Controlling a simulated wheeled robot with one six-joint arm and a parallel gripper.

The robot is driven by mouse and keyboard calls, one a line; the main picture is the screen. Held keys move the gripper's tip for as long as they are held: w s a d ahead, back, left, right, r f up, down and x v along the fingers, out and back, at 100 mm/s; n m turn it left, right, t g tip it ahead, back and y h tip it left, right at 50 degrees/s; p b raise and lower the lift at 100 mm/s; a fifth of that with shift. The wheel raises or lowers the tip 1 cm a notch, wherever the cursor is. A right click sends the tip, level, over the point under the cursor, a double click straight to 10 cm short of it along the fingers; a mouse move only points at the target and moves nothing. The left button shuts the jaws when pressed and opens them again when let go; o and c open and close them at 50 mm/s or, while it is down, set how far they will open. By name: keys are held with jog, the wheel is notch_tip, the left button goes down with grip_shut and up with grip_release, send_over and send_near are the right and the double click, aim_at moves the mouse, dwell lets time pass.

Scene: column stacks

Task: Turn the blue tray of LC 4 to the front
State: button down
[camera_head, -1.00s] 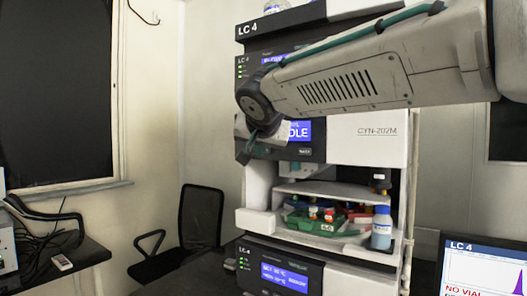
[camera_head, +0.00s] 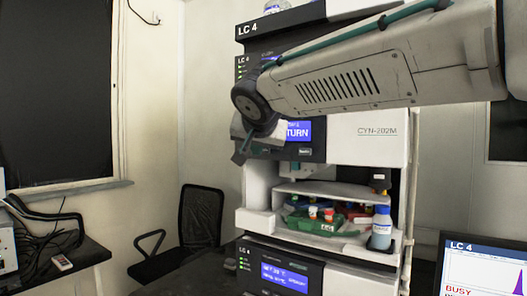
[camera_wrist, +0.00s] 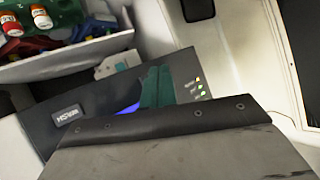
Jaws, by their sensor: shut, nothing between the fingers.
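LC 4 (camera_head: 385,145) is a tall white and dark instrument stack. Its open bay (camera_head: 256,220) holds coloured trays with vials. A green tray (camera_head: 322,226) with a label faces the front in the head view. My gripper (camera_head: 241,157) is shut and empty in front of the dark panel, left of this display. Its teal fingers (camera_wrist: 155,88) show against the button panel; contact cannot be told.
A blue-capped bottle (camera_head: 381,230) stands at the bay's right front. A monitor (camera_head: 484,268) at the lower right reads "BUSY". A black chair (camera_head: 201,215) and a side table (camera_head: 85,262) are at the left. A lower LC 4 module (camera_head: 290,275) is under the bay.

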jog(key=shift+s, duration=0.1)
jog(key=s+a, duration=0.1)
jog(key=s, duration=0.1)
jog(key=s+a, duration=0.1)
jog(key=a, duration=0.1)
jog(key=shift+s, duration=0.4)
